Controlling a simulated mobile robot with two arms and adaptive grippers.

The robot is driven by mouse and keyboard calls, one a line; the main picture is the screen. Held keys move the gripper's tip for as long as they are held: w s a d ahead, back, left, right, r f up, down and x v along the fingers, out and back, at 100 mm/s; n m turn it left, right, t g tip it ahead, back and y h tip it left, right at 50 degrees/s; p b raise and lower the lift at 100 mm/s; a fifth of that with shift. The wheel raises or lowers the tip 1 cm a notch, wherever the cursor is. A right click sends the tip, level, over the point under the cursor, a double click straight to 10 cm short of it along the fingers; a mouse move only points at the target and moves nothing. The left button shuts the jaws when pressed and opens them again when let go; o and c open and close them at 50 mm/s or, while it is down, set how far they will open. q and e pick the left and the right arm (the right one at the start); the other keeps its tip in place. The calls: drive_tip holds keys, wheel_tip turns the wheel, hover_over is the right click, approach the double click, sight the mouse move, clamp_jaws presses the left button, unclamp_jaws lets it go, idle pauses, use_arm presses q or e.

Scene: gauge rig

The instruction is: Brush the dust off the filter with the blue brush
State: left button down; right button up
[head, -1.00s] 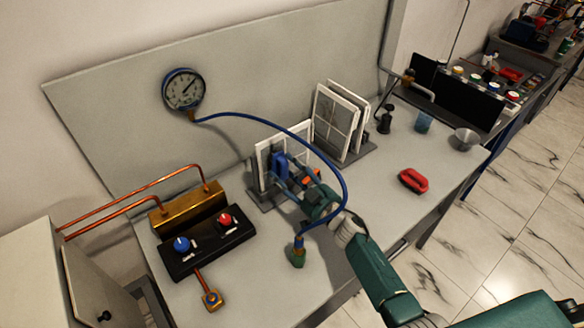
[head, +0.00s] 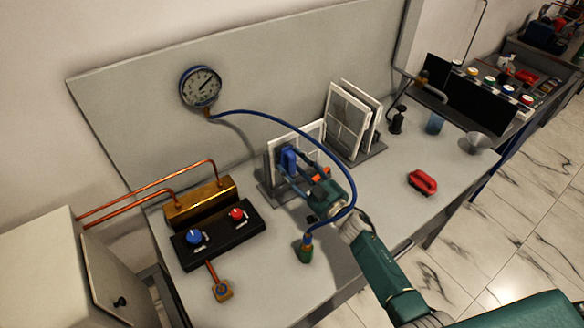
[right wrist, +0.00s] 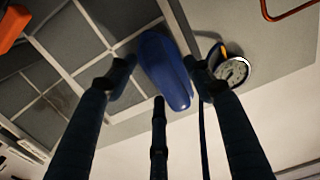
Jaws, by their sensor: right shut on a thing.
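The blue brush (head: 288,160) is held by my right gripper (head: 294,170) in front of a white-framed filter (head: 270,168) in a stand. In the right wrist view, the blue brush (right wrist: 165,70) lies between the fingers of my right gripper (right wrist: 158,75), against or very close to the filter's grey panes (right wrist: 85,50). I cannot tell if the bristles touch. A dark dusty patch (right wrist: 58,97) shows on one pane in the wrist view. My arm and the brush hide part of the filter in the head view. My left gripper is not in view.
A blue hose arches over my right gripper from the pressure gauge (head: 200,87) to a green fitting (head: 305,250). More framed filters (head: 347,120) stand behind to the right. A red brush-like object (head: 422,182) lies right. A black valve box (head: 218,236) stands left.

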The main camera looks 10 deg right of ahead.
drive_tip(key=w+d, duration=0.1)
drive_tip(key=d, duration=0.2)
drive_tip(key=w+d+b, duration=0.1)
drive_tip(key=d, duration=0.2)
drive_tip(key=w+d+b, duration=0.1)
drive_tip(key=w+d, duration=0.1)
drive_tip(key=d, duration=0.1)
drive_tip(key=shift+d, duration=0.1)
drive_tip(key=shift+s, duration=0.1)
idle(0.5)
drive_tip(key=shift+r, duration=0.1)
drive_tip(key=shift+p+v, duration=1.4)
drive_tip(key=shift+v, duration=1.55)
